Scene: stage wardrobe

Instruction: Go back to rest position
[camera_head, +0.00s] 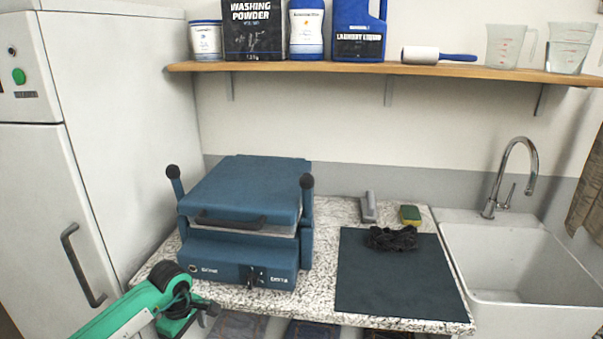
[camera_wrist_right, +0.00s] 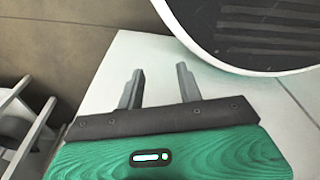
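My left arm, green with black joints, comes in at the lower left of the head view. Its left gripper (camera_head: 208,306) is small and partly cut off in front of the counter's front edge, so its fingers cannot be made out clearly. My right gripper (camera_wrist_right: 158,70) shows only in the right wrist view. Its two grey fingers stand apart with nothing between them. The right arm is not in the head view.
A blue press machine (camera_head: 240,200) stands on the speckled counter (camera_head: 325,240). A sink (camera_head: 530,310) is at right, a white cabinet (camera_head: 45,190) at left. In the wrist view, a white-rimmed round object (camera_wrist_right: 215,60) lies close beyond the fingers.

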